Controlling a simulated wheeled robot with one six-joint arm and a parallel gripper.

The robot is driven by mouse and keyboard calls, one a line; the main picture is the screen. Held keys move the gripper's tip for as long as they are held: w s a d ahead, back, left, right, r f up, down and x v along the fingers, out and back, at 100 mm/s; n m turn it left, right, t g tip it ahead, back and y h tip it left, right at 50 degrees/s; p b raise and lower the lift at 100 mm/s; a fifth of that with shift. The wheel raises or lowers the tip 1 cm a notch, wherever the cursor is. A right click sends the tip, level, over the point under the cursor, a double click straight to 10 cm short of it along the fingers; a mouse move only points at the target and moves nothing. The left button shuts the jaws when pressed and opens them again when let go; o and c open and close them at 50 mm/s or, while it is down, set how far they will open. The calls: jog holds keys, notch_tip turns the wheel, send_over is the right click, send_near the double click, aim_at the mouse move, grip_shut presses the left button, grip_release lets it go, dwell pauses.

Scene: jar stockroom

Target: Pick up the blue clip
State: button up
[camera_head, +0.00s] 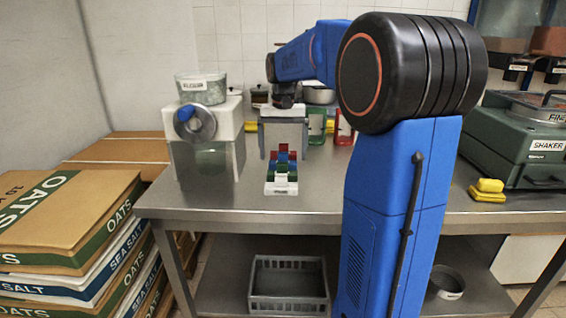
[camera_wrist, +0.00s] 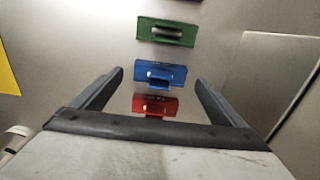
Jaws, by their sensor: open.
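In the wrist view the blue clip (camera_wrist: 160,77) lies flat on a grey surface, with a raised tab at its middle. It is the middle one of a column, between a green clip (camera_wrist: 167,32) above and a red clip (camera_wrist: 156,104) below.
A grey-white box machine (camera_head: 205,160) with a tub (camera_head: 202,88) on top stands left of my gripper. A shaker (camera_head: 530,145) and yellow sponges (camera_head: 488,190) are farther right. The front of the metal bench (camera_head: 220,208) is clear.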

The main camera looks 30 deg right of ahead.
jog(key=shift+f, duration=0.7)
jog(key=shift+c, duration=0.6)
jog(key=c, duration=1)
jog(key=shift+r, duration=0.15)
